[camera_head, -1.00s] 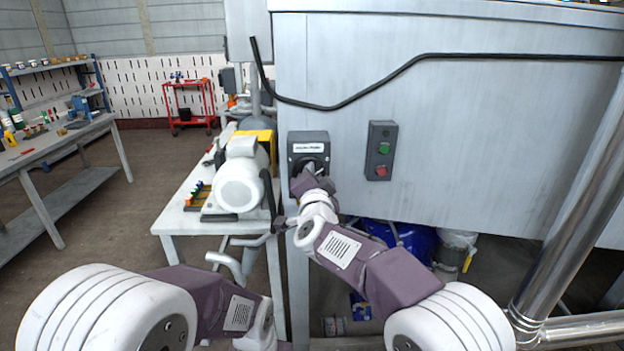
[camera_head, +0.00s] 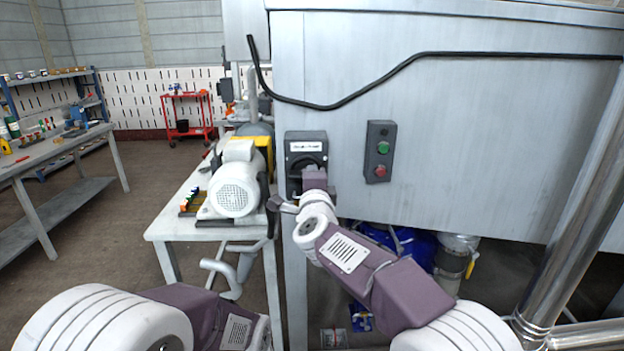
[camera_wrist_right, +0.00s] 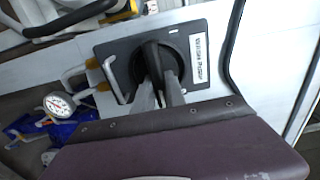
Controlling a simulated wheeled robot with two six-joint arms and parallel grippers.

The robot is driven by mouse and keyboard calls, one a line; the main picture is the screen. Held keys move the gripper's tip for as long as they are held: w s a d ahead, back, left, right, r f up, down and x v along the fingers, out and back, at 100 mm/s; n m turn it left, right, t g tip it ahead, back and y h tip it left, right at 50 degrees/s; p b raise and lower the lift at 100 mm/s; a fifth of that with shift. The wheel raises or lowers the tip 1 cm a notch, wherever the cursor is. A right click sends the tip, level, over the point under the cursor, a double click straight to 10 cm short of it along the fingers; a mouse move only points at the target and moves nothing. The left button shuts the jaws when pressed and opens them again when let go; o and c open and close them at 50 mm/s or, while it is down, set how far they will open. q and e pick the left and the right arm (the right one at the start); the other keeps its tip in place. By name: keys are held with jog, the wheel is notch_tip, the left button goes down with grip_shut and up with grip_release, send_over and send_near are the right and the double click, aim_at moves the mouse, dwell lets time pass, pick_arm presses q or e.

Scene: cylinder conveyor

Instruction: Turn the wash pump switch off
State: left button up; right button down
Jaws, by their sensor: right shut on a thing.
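The wash pump switch (camera_head: 305,147) is a dark grey box with a white label and a round black rotary knob, fixed on the left part of the grey machine panel. My right gripper is at the switch, and its wrist hides the lower part of the box in the head view. In the right wrist view, the fingers of my right gripper (camera_wrist_right: 160,98) are shut on the black knob (camera_wrist_right: 153,62), one on each side of its grip bar. My left arm shows at the bottom left of the head view, with its gripper out of the picture.
A control box with a green and a red button (camera_head: 380,151) is right of the switch. A black cable (camera_head: 400,70) runs above. A table with a motor (camera_head: 236,185) stands to the left. A metal pipe (camera_head: 580,210) is at the right.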

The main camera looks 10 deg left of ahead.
jog(key=shift+f, duration=0.15)
dwell(0.3)
jog(key=c, duration=1.4)
grip_release()
jog(key=shift+s+d, duration=0.15)
jog(key=shift+s, duration=0.35)
jog(key=b+v, duration=0.1)
jog(key=v, duration=0.7)
